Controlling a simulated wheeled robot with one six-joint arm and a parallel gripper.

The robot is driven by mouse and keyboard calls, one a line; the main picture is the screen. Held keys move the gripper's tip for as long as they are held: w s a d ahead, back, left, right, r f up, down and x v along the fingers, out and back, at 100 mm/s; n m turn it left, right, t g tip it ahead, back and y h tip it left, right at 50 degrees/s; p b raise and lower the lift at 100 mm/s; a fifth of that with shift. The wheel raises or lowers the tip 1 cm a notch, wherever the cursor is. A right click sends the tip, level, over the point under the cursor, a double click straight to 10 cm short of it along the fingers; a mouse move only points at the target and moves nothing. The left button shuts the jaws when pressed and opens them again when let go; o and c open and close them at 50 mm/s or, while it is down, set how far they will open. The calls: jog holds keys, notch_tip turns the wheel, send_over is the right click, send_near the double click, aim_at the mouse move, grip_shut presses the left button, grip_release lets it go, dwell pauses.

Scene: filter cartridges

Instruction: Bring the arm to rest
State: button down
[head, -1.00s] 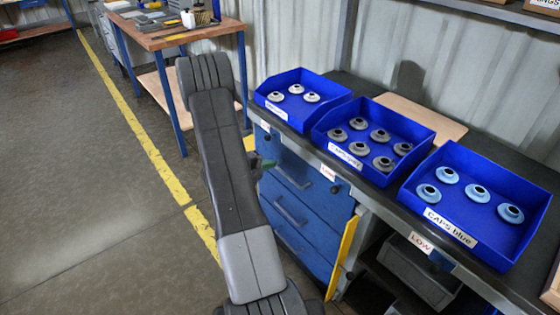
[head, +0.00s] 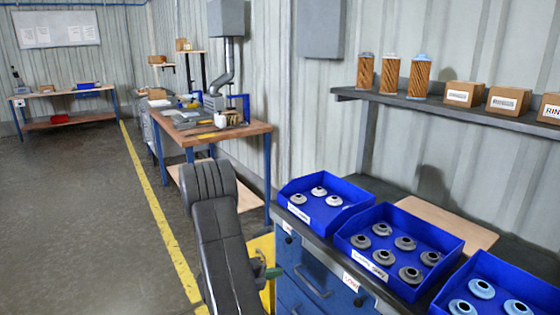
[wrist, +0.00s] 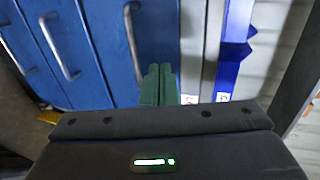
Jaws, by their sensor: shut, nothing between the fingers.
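My arm rises in the lower middle of the head view, left of the workbench, bent at its top joint. My gripper (wrist: 157,84) shows in the wrist view as two green fingers pressed together with nothing between them. Blue drawer fronts (wrist: 95,45) with metal handles lie beyond the fingers. In the head view only a small green part shows beside the arm, near the blue drawer unit (head: 318,290).
Blue bins of white caps (head: 325,215), grey caps (head: 398,262) and light blue caps (head: 500,285) stand on the bench. Filter cartridges (head: 390,75) and cartons (head: 463,94) sit on a shelf above. A wooden-topped table (head: 205,130) stands behind. The floor at left (head: 75,200) is clear.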

aim_at(314, 263)
jog(key=x, duration=1.2)
jog(key=shift+w+d+r+b, duration=0.1)
jog(key=shift+d+r+b, duration=0.15)
jog(key=shift+b, duration=0.1)
jog(key=shift+w+d, duration=0.3)
jog(key=shift+d, duration=0.15)
jog(key=shift+s, duration=0.1)
